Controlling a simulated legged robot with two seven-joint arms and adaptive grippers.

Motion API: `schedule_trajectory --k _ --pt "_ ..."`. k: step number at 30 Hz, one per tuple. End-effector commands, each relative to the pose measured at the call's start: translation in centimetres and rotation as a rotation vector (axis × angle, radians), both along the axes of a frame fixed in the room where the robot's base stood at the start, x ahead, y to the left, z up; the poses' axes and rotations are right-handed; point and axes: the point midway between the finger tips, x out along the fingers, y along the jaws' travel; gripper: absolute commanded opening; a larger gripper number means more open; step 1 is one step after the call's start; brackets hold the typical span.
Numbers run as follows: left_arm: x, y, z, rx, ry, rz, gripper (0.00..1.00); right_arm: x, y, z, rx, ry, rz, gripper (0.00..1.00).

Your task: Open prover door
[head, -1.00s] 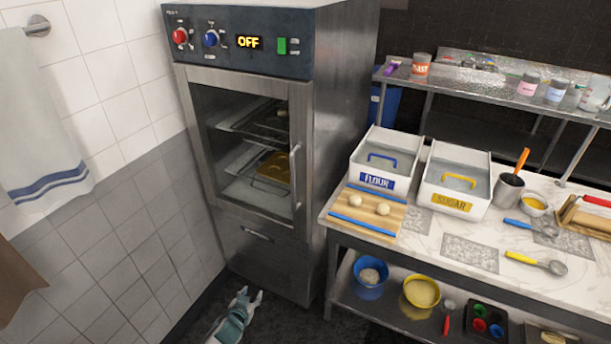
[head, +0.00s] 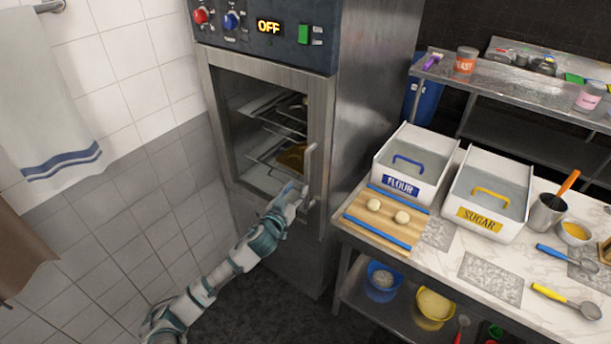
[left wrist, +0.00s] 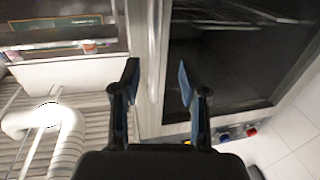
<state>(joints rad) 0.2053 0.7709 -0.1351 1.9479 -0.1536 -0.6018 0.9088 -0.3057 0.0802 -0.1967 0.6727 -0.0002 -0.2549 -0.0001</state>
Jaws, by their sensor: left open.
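The prover (head: 350,120) is a tall steel cabinet with a glass door (head: 318,120) that looks shut. Trays and racks show behind the glass. The display (head: 269,27) reads OFF. A vertical handle (head: 310,160) runs along the door's right edge. My left gripper (head: 297,191) is open at the lower part of the handle, in front of the door. In the left wrist view its two dark fingers (left wrist: 157,82) stand apart, with a pale vertical bar, apparently the handle (left wrist: 153,50), in line between them. I cannot tell whether they touch it. My right gripper is not in view.
Right of the prover, a marble-topped table (head: 380,243) holds a flour bin (head: 413,160), a sugar bin (head: 490,195) and a dough board (head: 385,218). A tiled wall (head: 130,120) with a hanging towel (head: 45,100) stands close on the left. Floor shows below the prover.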

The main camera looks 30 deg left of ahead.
Motion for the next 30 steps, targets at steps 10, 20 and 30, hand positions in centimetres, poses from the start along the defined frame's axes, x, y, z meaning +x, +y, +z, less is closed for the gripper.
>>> schedule_trajectory --k 10,20,30 --pt "6.4 0.7 0.1 -0.002 -0.001 0.000 0.43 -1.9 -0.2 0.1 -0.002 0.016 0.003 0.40" --pt "7.5 1.0 -0.1 -0.002 0.001 -0.001 0.43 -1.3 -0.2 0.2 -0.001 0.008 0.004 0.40" --pt "7.5 0.8 0.0 0.000 0.000 0.001 0.00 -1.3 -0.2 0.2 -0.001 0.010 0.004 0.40"
